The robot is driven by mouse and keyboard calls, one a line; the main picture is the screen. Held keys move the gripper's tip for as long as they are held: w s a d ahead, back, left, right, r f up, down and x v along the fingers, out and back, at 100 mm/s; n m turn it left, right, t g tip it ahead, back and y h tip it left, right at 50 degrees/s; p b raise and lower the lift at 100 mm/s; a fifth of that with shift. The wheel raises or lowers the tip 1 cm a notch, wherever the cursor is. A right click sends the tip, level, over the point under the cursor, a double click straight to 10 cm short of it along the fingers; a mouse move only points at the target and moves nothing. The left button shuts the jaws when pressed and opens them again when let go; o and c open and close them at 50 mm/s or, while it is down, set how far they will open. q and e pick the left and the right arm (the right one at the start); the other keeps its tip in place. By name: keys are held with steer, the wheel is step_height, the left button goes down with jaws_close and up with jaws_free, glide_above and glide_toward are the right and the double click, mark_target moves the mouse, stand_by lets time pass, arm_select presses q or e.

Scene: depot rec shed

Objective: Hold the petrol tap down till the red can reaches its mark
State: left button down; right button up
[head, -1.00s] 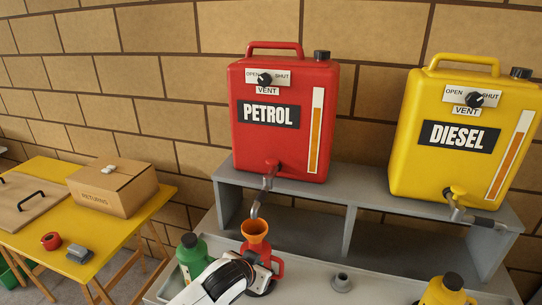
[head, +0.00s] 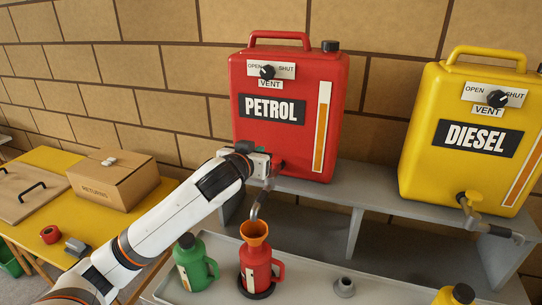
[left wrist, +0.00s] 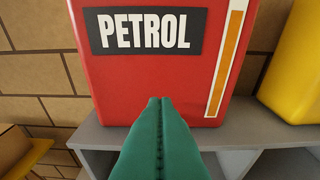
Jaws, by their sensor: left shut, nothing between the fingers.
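The red petrol tank (head: 285,135) stands on a grey shelf with its tap (head: 263,198) low at the front. My left gripper (head: 268,163) is shut and empty, at the top of this tap and hiding part of it. I cannot tell whether it touches or presses it. In the left wrist view its green fingers (left wrist: 158,135) lie together before the tank (left wrist: 150,75); the tap is hidden there. The red can (head: 257,262) stands upright below, with an orange funnel (head: 254,233) in its mouth under the spout. Its fill level cannot be made out. My right gripper is out of view.
A green can (head: 192,265) stands left of the red can. A yellow diesel tank (head: 465,135) is on the shelf (head: 352,185) at right, with a yellow can (head: 455,295) below. A yellow table (head: 130,225) bears a returns box (head: 112,185).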

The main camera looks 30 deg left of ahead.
arm_select(q)
steer(key=p, duration=0.3)
glide_above(275, 163)
steer(key=s, duration=0.1)
step_height(275, 163, down, 2)
steer(key=f, duration=0.1)
steer(key=a+f+p, duration=0.1)
steer(key=f, duration=0.1)
steer(key=shift+w+f, duration=0.15)
steer(key=shift+f, duration=0.6)
steer(key=shift+f, duration=0.1)
